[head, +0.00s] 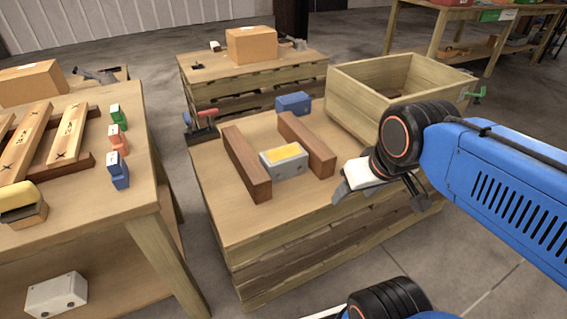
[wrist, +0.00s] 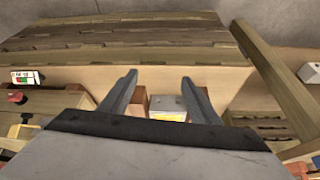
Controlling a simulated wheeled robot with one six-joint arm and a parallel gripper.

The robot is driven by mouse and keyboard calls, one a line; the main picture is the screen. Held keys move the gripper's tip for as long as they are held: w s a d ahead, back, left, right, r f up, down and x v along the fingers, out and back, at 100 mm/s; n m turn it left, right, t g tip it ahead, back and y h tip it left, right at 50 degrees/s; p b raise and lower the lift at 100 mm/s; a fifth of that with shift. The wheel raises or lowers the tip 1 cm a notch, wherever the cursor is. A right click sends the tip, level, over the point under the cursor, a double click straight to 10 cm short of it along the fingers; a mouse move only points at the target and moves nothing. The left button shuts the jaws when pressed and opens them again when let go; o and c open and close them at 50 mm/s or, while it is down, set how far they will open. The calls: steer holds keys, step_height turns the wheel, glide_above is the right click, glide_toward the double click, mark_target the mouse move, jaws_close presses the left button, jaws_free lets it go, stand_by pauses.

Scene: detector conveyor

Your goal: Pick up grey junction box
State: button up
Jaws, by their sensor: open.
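A grey junction box (head: 284,162) with a yellow panel on top lies on the low wooden crate table, between two brown wooden blocks. It also shows in the wrist view (wrist: 167,103), partly cut off by my gripper's body. My gripper (head: 378,197) is open and empty, to the right of the box and apart from it, near the table's right edge. In the wrist view both fingers of my gripper (wrist: 158,80) are spread, with the box beyond them.
The brown left block (head: 246,163) and right block (head: 307,144) flank the box closely. A blue box (head: 293,103) and an open wooden crate (head: 395,85) stand behind. A pale box (head: 56,294) lies on the left table's lower shelf. The table's front is clear.

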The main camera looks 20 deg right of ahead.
steer(key=o, duration=0.8)
steer(key=shift+w+r, duration=0.1)
steer(key=shift+w, duration=0.1)
steer(key=w+a+r+n+g, duration=0.1)
steer(key=w+r+n+g, duration=0.15)
steer(key=w+n, duration=0.45)
steer(key=n+g+h, duration=0.2)
steer(key=n+h, duration=0.2)
steer(key=n, duration=0.9)
glide_toward(280, 155)
steer(key=shift+t+h, duration=0.25)
steer(key=shift+h, duration=0.05)
steer(key=x, duration=0.9)
steer(key=shift+s+a+f, duration=0.1)
steer(key=shift+f, duration=0.35)
steer(key=shift+a+x, duration=0.1)
steer(key=shift+x, duration=1.2)
steer(key=shift+a+x, duration=0.15)
steer(key=shift+x, duration=1.2)
